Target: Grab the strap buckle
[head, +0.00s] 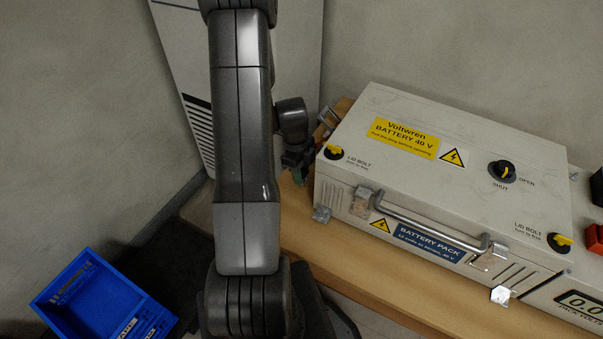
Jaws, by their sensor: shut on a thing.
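My gripper (298,173) is at the left end of the pale battery box (460,135), just above the wooden bench, pointing down. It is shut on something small. A bit of dark green shows at its fingertips, and the fingers mostly hide what they hold. I take it to be the strap buckle, but its shape cannot be made out. No strap can be clearly followed from it. A grey metal fitting (326,122) shows at the box's left end, just right of my gripper.
The box has a front handle (425,229), yellow-and-black lid bolts (334,152) and a round knob (502,171). A meter unit (577,303) stands at the right. A blue crate (97,305) is at lower left. The wooden bench (300,228) has a bare strip in front.

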